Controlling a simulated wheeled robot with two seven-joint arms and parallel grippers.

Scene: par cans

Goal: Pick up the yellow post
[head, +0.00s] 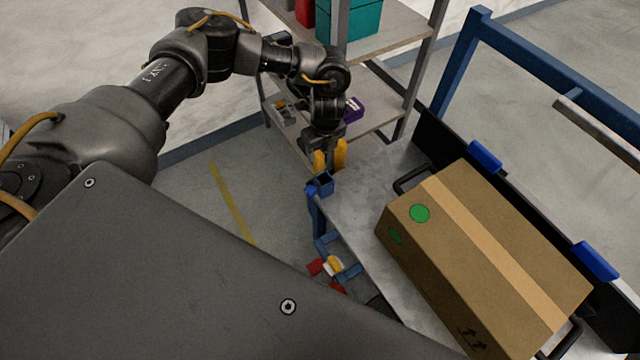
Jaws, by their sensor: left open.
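My left gripper (330,162) is at the upper middle of the head view, pointing down, with its two yellow fingertips apart. A square blue socket (321,184) sits at that corner, right below the fingertips. I cannot make out a separate yellow post; any post at the gripper would be hard to tell from the yellow fingertips. A small yellow and white piece (334,263) shows low beside the cart, near a red piece (315,267); what it is I cannot tell. My right gripper is not in view.
A large cardboard box (480,255) with green dots lies on the cart, right of the gripper. A shelf rack (390,40) stands behind, holding a teal bin (358,20) and a purple item (354,107). Floor left of the cart is clear, with a yellow line (230,200).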

